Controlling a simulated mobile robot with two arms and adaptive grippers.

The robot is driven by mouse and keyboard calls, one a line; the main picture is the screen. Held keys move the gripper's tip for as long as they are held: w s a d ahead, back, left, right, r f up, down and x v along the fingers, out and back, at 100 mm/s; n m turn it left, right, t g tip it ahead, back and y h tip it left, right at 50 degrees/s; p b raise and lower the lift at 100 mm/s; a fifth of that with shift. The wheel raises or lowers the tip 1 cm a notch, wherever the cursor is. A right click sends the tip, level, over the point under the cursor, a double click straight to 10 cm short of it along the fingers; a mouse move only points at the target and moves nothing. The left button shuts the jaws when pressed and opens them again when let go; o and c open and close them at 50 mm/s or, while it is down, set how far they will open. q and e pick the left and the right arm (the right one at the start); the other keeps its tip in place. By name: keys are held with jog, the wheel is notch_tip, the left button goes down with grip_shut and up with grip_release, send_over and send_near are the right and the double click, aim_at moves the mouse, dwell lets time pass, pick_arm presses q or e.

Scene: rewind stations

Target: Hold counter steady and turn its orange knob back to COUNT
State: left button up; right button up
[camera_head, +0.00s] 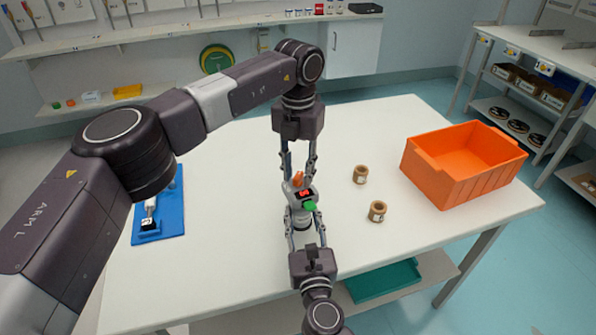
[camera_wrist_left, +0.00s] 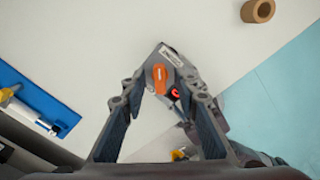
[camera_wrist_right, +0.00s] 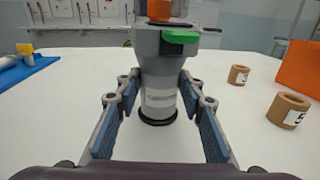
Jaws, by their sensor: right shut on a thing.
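The counter (camera_head: 301,208) stands upright on the white table, a grey body with a red display and a green part. In the right wrist view its grey cylinder (camera_wrist_right: 158,85) stands between my right gripper's fingers. My right gripper (camera_head: 306,228) is shut on the counter's body from the near side. The orange knob (camera_head: 298,179) is on top of the counter; in the left wrist view the knob (camera_wrist_left: 160,78) lies ahead of the fingertips. My left gripper (camera_head: 298,170) comes down from above, its fingers apart on either side of the knob. Contact with the knob cannot be told.
Two brown rolls (camera_head: 360,175) (camera_head: 377,211) stand right of the counter. An orange crate (camera_head: 462,165) sits on the table's right side. A blue mat (camera_head: 160,215) with a tool lies at the left. The table (camera_head: 235,190) is bare between mat and counter.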

aim_at(298, 175)
jog(key=shift+f, duration=0.1)
pick_arm(q)
notch_tip(298, 175, up, 12)
dwell(0.5)
pick_arm(e)
jog(key=o, duration=1.3)
jog(key=shift+o, duration=0.2)
jog(key=shift+s, duration=0.1)
